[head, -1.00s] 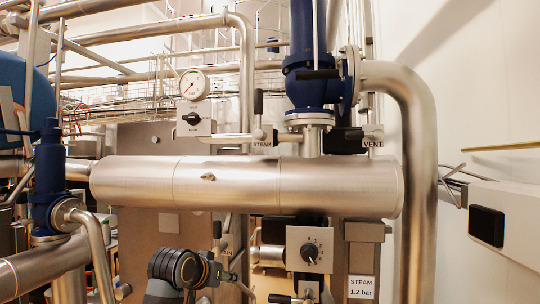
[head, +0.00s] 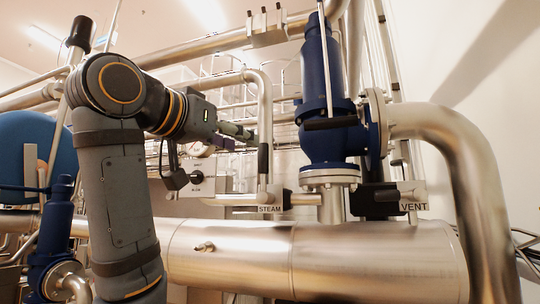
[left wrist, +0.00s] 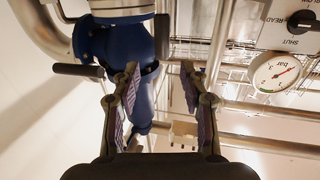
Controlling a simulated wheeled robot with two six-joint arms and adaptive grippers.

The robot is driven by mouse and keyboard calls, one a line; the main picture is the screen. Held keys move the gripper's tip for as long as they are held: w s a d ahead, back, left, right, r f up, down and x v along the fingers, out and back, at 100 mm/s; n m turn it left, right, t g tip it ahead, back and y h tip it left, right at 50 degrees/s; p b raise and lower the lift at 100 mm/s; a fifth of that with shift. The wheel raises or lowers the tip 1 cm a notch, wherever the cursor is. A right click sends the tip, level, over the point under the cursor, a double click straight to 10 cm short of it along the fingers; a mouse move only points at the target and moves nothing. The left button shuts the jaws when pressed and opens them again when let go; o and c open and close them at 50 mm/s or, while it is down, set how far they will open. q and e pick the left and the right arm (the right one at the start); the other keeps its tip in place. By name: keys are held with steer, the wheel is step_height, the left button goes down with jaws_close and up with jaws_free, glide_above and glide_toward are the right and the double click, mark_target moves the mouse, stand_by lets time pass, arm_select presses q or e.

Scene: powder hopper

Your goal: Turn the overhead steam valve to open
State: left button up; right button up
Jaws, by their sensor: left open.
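The steam valve shows in the head view as an upright black grip (head: 263,159) on a steel stem, above the STEAM label (head: 269,209). In the left wrist view, which is upside down, a dark upright grip (left wrist: 162,36) shows beyond the fingertips. It appears to be the same one. My left gripper (head: 243,132) reaches in from the left, with its tips just left of and slightly above the grip in the head view. The fingers are spread with nothing between them in the left wrist view (left wrist: 160,70). I see no contact with the grip. My right gripper is out of view.
A blue relief valve (head: 322,100) with a black lever stands right of the steam grip. The VENT valve (head: 378,200) sits lower right. A wide steel drum (head: 330,262) runs below. A gauge (left wrist: 275,73) is close by. Pipes cross overhead, and another black grip (head: 80,33) is upper left.

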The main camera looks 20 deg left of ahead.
mark_target(261, 150)
arm_select(q)
steer(key=p+x, duration=0.2)
steer(key=x, duration=0.1)
steer(key=shift+w+a+r+p, duration=0.2)
steer(key=shift+w+r+p, duration=0.05)
steer(key=shift+w+p, duration=0.2)
steer(key=p+x, duration=0.2)
steer(key=x, duration=0.3)
steer(key=shift+w+d+f, duration=0.15)
steer(key=shift+w+d, duration=0.05)
steer(key=shift+d, duration=0.1)
steer(key=shift+w+f, duration=0.1)
steer(key=shift+w, duration=0.3)
steer(key=shift+w+p, duration=0.1)
steer(key=shift+p, duration=0.2)
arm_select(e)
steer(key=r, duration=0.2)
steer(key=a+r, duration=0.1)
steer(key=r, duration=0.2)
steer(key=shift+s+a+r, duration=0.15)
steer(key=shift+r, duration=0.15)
arm_select(q)
steer(key=shift+f, duration=0.1)
jaws_close()
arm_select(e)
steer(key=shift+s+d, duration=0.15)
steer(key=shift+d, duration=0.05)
